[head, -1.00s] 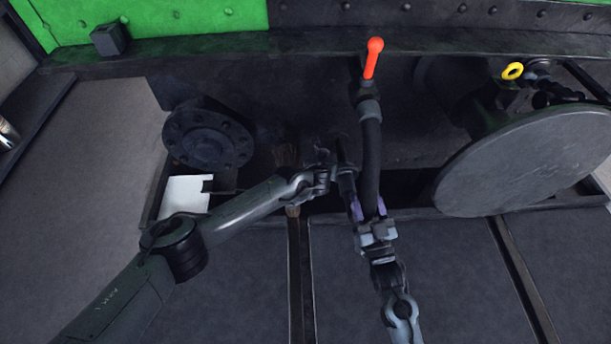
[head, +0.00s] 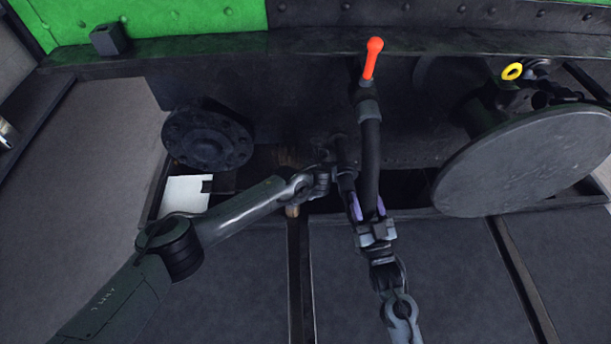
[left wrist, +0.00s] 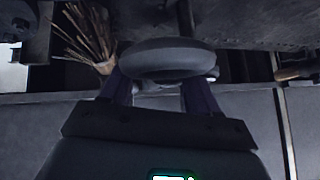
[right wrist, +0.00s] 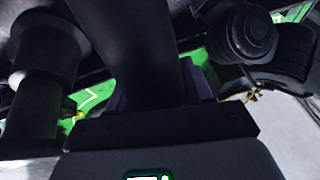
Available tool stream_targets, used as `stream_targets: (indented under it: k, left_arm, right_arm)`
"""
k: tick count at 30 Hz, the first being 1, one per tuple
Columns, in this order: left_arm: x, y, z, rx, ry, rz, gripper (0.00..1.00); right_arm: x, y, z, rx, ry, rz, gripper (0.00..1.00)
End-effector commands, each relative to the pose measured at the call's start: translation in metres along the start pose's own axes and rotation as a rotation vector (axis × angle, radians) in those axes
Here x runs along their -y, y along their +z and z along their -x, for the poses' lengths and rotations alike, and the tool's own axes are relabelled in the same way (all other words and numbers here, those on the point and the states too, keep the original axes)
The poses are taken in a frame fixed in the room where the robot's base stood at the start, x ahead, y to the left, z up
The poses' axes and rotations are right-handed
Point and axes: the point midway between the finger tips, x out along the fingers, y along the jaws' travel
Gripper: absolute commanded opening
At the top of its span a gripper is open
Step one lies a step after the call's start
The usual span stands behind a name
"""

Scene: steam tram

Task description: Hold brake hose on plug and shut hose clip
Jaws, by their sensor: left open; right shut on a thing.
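The black brake hose (head: 369,150) hangs below a valve with an orange-red handle (head: 373,58). My right gripper (head: 368,208) is shut on the hose near its lower end; the hose also fills the middle of the right wrist view (right wrist: 140,65). My left gripper (head: 338,180) is just left of the hose, beside a dark upright stub (head: 341,150). In the left wrist view its open jaws (left wrist: 158,85) straddle a dark rounded part (left wrist: 168,60); whether they touch it I cannot tell. I cannot make out the plug or the hose clip for certain.
A large round buffer disc (head: 525,160) stands at right and a dark bolted flange (head: 207,138) at left. A yellow ring (head: 512,71) sits above the disc. A straw brush (left wrist: 88,35) is near my left gripper. A white sheet (head: 184,194) lies at left.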

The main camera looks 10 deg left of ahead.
Motion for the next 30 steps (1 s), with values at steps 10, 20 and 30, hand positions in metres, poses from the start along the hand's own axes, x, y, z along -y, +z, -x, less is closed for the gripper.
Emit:
stream_targets:
  k: [10,20,30]
  left_arm:
    - [-0.001,0.000,0.035,0.001,0.000,0.000,0.61]
    - [-0.001,0.000,0.067,0.001,0.000,0.001,0.61]
    - [-0.001,0.000,0.082,0.002,0.000,0.002,0.61]
  right_arm:
    - [-0.001,0.002,0.001,0.005,0.003,0.002,0.08]
    - [-0.002,0.002,0.001,0.005,0.003,0.003,0.08]
    - [-0.002,0.002,0.001,0.005,0.003,0.003,0.08]
